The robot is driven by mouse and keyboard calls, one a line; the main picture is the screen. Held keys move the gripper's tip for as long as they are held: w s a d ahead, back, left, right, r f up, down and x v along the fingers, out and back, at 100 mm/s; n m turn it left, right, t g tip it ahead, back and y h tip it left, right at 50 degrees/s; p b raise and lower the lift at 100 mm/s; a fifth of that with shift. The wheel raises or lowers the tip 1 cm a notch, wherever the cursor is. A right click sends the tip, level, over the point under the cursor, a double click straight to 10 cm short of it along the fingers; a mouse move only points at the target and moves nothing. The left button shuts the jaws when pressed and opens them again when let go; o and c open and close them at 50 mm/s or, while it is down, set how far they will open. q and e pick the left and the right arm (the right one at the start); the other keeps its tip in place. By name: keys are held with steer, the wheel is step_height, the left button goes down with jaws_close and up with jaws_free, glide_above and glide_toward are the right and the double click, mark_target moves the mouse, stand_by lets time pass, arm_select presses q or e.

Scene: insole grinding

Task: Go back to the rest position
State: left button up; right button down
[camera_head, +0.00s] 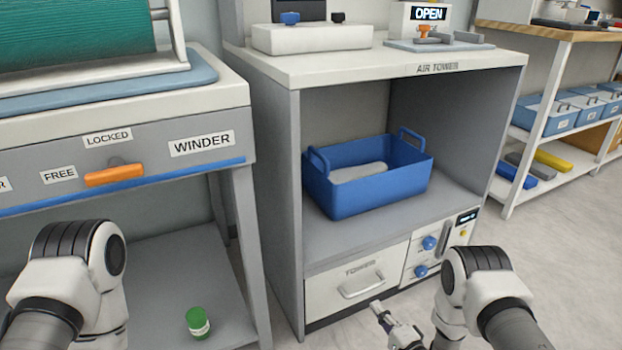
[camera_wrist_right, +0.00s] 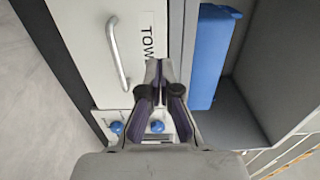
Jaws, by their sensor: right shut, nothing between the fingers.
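My right gripper (camera_head: 380,310) is low in front of the air tower cabinet, near the drawer marked TOWER (camera_head: 357,280). In the right wrist view the right gripper (camera_wrist_right: 155,66) has its fingertips together with nothing between them. The drawer's handle (camera_wrist_right: 117,52) and two blue knobs show beyond the fingers there. My left arm shows at the lower left of the head view, but its gripper is out of the picture.
A blue bin (camera_head: 375,205) with a pale item inside stands on the cabinet shelf. The winder table (camera_head: 130,125) with an orange lever is at left, a green-capped jar (camera_head: 197,322) below it. A storage rack (camera_head: 545,110) stands at right. Open floor (camera_head: 560,250) lies at lower right.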

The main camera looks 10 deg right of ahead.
step_height(320, 180, up, 5)
steer(key=a+p, duration=0.1)
steer(key=p, duration=0.1)
steer(key=s+d+f+n+g+h+p, duration=0.15)
steer(key=s+n+g, duration=0.35)
steer(key=s, duration=0.7)
steer(key=s+d+f+n+g+h, duration=0.1)
steer(key=s+f+n+g+h, duration=0.2)
steer(key=s+g, duration=0.55)
steer(key=s+d+f+n+g+h+p, duration=0.1)
steer(key=s+f+n+g+h, duration=0.2)
steer(key=s, duration=1.1)
arm_select(q)
step_height(320, 180, up, 42)
steer(key=p, duration=3.7)
arm_select(e)
step_height(320, 180, up, 38)
steer(key=n+y, duration=0.1)
steer(key=n, duration=0.1)
steer(key=shift+r+n, duration=0.25)
steer(key=shift+n, duration=0.05)
arm_select(q)
steer(key=shift+r+p, duration=0.1)
steer(key=shift+p, duration=0.2)
steer(key=shift+c, duration=0.4)
arm_select(e)
steer(key=shift+s+g, duration=0.15)
steer(key=shift+g, duration=0.1)
